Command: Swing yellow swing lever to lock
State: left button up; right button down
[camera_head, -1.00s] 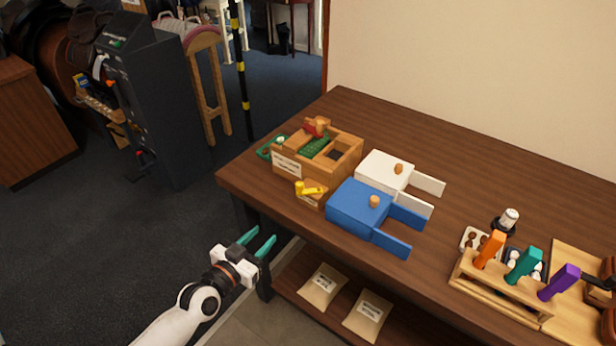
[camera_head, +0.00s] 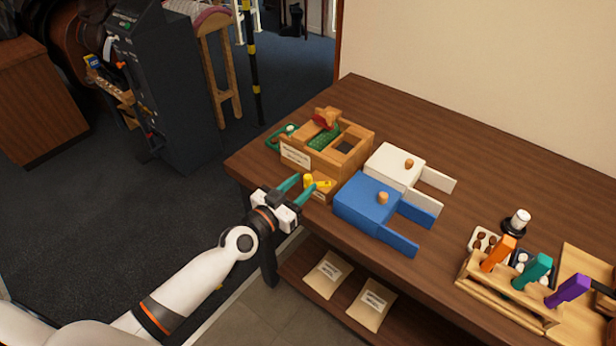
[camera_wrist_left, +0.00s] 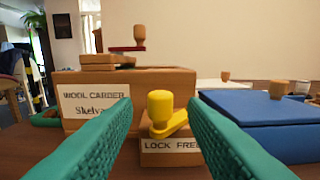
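The yellow swing lever (camera_head: 318,182) sits on a small wooden block (camera_head: 322,195) at the table's near left edge, in front of the wooden wool carder box (camera_head: 300,157). In the left wrist view the lever (camera_wrist_left: 160,108) has an upright knob, and its arm slants to the right. The block below reads "LOCK FREE" (camera_wrist_left: 170,146). My left gripper (camera_head: 302,188) is open, with teal fingers pointing at the lever. In the wrist view the knob shows between the fingers (camera_wrist_left: 160,130), apart from both. Whether it is within their reach is unclear. My right gripper is not in view.
A blue box (camera_head: 365,203) with a knob and side arms stands right of the lever, and a similar white box (camera_head: 393,167) is behind it. A tool rack (camera_head: 510,285) is at the right. The middle of the table is fairly clear.

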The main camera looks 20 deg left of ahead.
aim_at(305, 182)
pick_arm(q)
jog(key=shift+x, duration=1.6)
